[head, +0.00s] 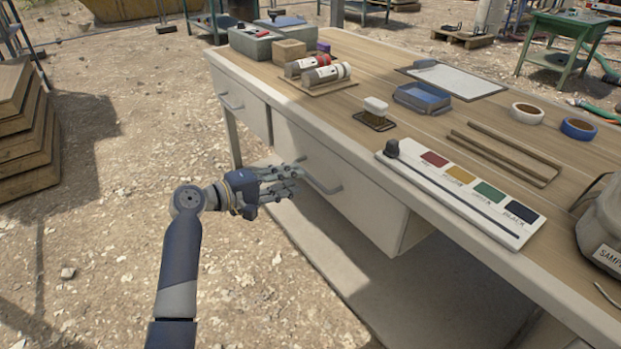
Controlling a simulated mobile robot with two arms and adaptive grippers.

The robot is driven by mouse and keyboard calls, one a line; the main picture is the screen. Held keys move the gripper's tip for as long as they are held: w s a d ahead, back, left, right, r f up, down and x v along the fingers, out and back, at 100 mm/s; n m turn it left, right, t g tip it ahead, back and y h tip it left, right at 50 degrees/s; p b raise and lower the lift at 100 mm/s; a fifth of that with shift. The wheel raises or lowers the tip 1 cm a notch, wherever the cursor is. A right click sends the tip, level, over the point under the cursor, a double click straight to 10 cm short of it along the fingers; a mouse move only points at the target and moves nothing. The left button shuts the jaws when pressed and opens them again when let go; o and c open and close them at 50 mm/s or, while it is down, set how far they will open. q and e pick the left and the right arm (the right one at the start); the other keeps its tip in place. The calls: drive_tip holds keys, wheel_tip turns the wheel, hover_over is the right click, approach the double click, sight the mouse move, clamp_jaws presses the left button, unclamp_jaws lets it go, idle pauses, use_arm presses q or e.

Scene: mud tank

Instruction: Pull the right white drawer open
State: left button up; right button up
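The right white drawer (365,200) is the larger front under the wooden-topped workbench, and it looks closed. Its grey bar handle (325,185) sits on the left part of that front. My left gripper (297,177) reaches in from the left at the handle's left end. Its fingers look spread apart, with the tips close to the handle. I cannot tell whether they touch it. Nothing shows between the fingers. My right gripper is not in view.
A smaller left drawer (240,104) has its own handle. On the benchtop (375,75) are red-and-white cylinders (325,74), a brush (376,107), a blue tray (422,97) and a colour chart (465,190). Open gravel lies before the bench.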

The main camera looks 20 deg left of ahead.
sight(309, 174)
use_arm(q)
drive_tip(key=shift+b+x, duration=0.5)
drive_tip(key=shift+x, duration=2.65)
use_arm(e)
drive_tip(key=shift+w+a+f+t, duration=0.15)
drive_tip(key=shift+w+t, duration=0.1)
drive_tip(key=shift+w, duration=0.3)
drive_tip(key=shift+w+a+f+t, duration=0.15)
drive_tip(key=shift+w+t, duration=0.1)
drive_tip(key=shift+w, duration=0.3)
use_arm(q)
drive_tip(key=shift+c, duration=0.6)
clamp_jaws()
